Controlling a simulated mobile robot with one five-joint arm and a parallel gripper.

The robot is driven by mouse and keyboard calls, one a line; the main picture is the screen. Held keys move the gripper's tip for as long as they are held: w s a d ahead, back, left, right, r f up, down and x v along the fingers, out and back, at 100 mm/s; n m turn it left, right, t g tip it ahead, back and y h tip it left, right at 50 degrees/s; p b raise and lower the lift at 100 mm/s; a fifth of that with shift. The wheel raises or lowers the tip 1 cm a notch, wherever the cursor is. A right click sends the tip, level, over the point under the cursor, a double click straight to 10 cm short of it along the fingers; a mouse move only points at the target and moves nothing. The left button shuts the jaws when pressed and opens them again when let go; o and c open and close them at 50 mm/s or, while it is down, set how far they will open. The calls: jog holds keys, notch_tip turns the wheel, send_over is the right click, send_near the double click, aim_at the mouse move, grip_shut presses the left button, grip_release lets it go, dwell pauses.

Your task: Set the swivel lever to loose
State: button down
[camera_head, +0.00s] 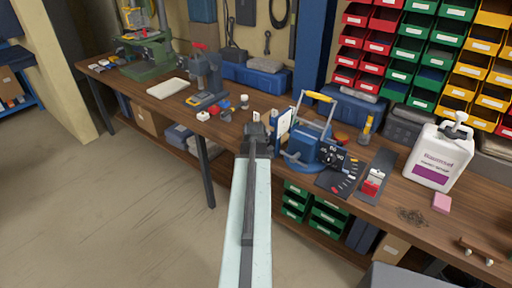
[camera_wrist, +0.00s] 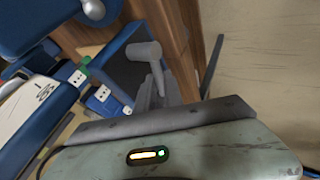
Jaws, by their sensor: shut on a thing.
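My gripper (camera_head: 257,130) reaches to the front edge of the workbench, just left of a blue device with a yellow-topped handle. In the wrist view, the fingers of my gripper (camera_wrist: 168,88) are shut at the foot of a short grey lever (camera_wrist: 146,53) with a rounded crossbar. This looks like the swivel lever; the grip itself is partly hidden. Beside it are a green tag (camera_wrist: 79,75) and a blue tag (camera_wrist: 103,101) with white faces, markings too small to read. In the head view, my gripper hides the lever.
The blue device (camera_head: 303,152) stands close to the right of my gripper, with a dark dial panel beside it. Small red and blue parts (camera_head: 225,107) lie to the left. A white canister (camera_head: 437,165) stands farther right. Open floor lies in front of the bench.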

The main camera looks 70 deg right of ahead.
jog(key=shift+a, duration=0.1)
jog(key=c, duration=1.5)
grip_release()
jog(key=shift+s, duration=0.1)
